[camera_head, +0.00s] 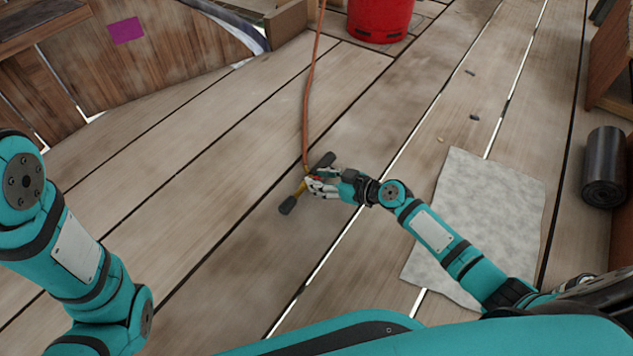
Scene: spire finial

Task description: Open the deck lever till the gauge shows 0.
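A yellow tool with a dark grip at each end (288,204) is at deck level near the middle of the head view. An orange hose runs up from it. I cannot tell whether this is the deck lever, and no gauge can be made out. My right gripper (311,183) is at the middle of the tool, its pale fingers overlapping the yellow part. The view is too small to tell whether they are closed on it. My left arm shows at the left, but its gripper is out of view.
A red cylinder (379,17) stands at the top. A grey sheet (492,195) lies on the planks under my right arm. A dark roll (604,167) is at the right edge. A wooden wall with a magenta patch (126,30) is upper left. The left-centre planks are clear.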

